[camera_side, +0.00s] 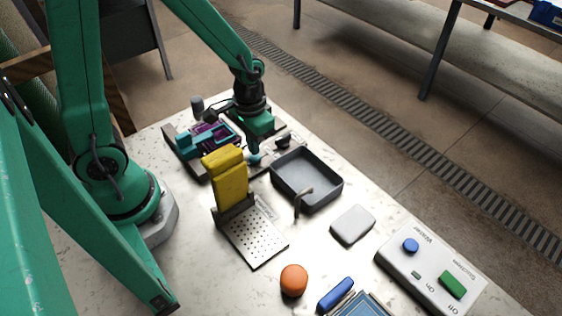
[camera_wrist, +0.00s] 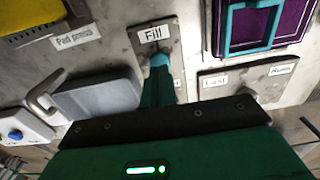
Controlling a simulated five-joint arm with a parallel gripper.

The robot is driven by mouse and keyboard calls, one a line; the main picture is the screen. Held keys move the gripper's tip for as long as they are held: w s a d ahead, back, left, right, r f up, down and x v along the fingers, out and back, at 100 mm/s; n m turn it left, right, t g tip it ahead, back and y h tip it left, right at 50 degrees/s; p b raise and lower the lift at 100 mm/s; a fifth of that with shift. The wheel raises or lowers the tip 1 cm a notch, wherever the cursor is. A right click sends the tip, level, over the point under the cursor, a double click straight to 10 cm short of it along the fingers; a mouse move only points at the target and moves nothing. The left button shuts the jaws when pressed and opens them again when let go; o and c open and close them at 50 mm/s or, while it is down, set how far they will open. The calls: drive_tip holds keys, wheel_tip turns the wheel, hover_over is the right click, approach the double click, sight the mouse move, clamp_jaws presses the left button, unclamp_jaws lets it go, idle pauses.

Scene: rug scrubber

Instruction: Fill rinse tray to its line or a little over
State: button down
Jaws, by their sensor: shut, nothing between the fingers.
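The rinse tray (camera_side: 332,198) is a dark grey open rectangular tray near the middle of the table. A bent metal spout (camera_side: 301,197) stands at its near edge. The tray also shows in the wrist view (camera_wrist: 100,97), left of my fingers. I cannot make out a fill line or a water level. My gripper (camera_side: 254,158) is just left of the tray in the side view. In the wrist view its shut, empty fingers (camera_wrist: 160,62) reach onto the plate labelled Fill (camera_wrist: 152,34). The fingers cover part of that plate, so I cannot tell whether they touch a control.
A yellow pad (camera_side: 228,178) stands upright behind a perforated plate (camera_side: 256,238). A teal and purple frame (camera_side: 207,136) lies left of my gripper. A white block (camera_side: 352,225), a control box (camera_side: 425,273) and an orange ball (camera_side: 293,281) are on the near right side.

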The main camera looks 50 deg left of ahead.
drive_tip(key=shift+s+f, duration=0.1)
drive_tip(key=shift+f, duration=1.15)
idle(4.7)
drive_tip(key=shift+r, duration=3.6)
